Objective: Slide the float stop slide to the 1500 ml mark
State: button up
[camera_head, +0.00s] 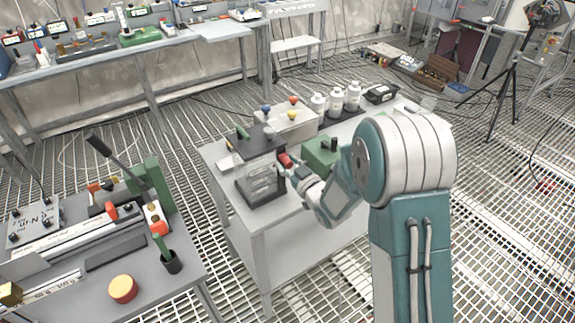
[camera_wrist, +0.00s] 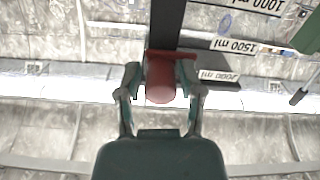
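The float stop slide is a red knob (camera_wrist: 160,80) with a thin red pointer on a dark vertical rail (camera_wrist: 166,22). In the wrist view the volume labels appear upside down. The pointer lies between the 1500 ml label (camera_wrist: 235,45) and the 2000 ml label (camera_wrist: 219,75). The 1000 ml label (camera_wrist: 252,5) is at the top. My gripper (camera_wrist: 162,72) has one finger on each side of the knob; whether both touch it is unclear. In the head view my gripper (camera_head: 291,169) is at the red knob beside the clear tank (camera_head: 260,181).
The tank stands on a grey bench (camera_head: 262,222) with a green box (camera_head: 320,156), white bottles (camera_head: 336,100) and a grey box with colored knobs (camera_head: 290,120) nearby. Another cluttered bench (camera_head: 190,280) is at left. A tripod (camera_head: 505,75) stands at the right.

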jog(key=shift+s, duration=0.1)
dwell(0.3)
jog(key=v, duration=1.1)
jog(key=shift+s+d, duration=0.2)
jog(key=shift+s, duration=0.05)
jog(key=shift+f, duration=0.15)
jog(key=s+d+r+m+g+h, duration=0.3)
jog(key=d+r+m+h, duration=0.1)
jog(key=d+r+h, duration=0.5)
jog(key=s+r+m+g, duration=0.2)
jog(key=s+g, duration=0.1)
jog(key=s, duration=0.7)
jog(key=s+d+r+m+g+h, duration=0.1)
jog(key=s+r+m+g, duration=0.1)
jog(key=s, duration=0.9)
jog(key=shift+s+r+m+g, duration=0.15)
jog(key=shift+r+m+g, duration=0.15)
jog(key=shift+r+g, duration=0.3)
